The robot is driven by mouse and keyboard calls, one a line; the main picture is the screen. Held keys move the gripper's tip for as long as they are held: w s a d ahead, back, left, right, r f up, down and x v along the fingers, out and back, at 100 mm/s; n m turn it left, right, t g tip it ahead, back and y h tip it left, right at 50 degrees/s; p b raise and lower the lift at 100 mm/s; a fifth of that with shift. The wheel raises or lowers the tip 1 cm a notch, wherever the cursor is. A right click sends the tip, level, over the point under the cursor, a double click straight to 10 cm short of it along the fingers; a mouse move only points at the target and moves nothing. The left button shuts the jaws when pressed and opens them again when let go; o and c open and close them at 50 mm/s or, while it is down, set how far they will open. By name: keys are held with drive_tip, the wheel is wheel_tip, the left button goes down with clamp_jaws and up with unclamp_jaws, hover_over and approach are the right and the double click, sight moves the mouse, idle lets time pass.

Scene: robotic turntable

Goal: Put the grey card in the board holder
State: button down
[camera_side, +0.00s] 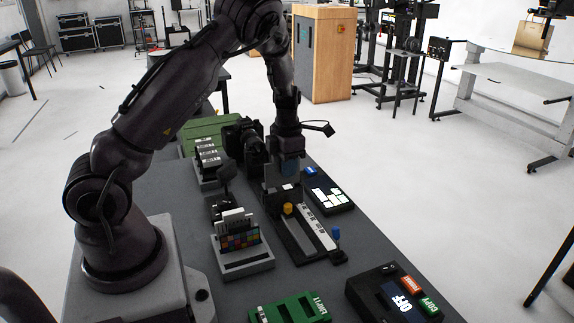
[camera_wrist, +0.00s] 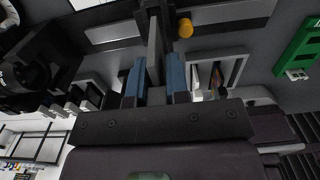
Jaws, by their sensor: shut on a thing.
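My gripper (camera_side: 289,166) is over the middle of the table, and its blue fingers (camera_wrist: 156,84) are shut on a flat grey card (camera_side: 281,197). In the wrist view the card (camera_wrist: 153,48) shows nearly edge-on, running out from between the fingers. The gripper hides part of it. A light grey slotted holder (camera_side: 247,268), which looks like the board holder, stands to the left and nearer the side camera. It carries a colour chart (camera_side: 240,241) and white cards behind it. The holder (camera_wrist: 240,66) is right of the fingers in the wrist view. The card is apart from it.
A rail fixture with a yellow knob (camera_side: 288,208) and a blue knob (camera_side: 336,233) lies below and beside my gripper. A second holder with several cards (camera_side: 208,155) and a black camera (camera_side: 243,138) stand behind. A green board (camera_side: 290,309) and a control box (camera_side: 392,296) are in front.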

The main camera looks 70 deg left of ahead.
sight(287, 179)
drive_tip(key=shift+f, duration=2)
drive_tip(key=c, duration=1)
unclamp_jaws()
wheel_tip(287, 179, up, 13)
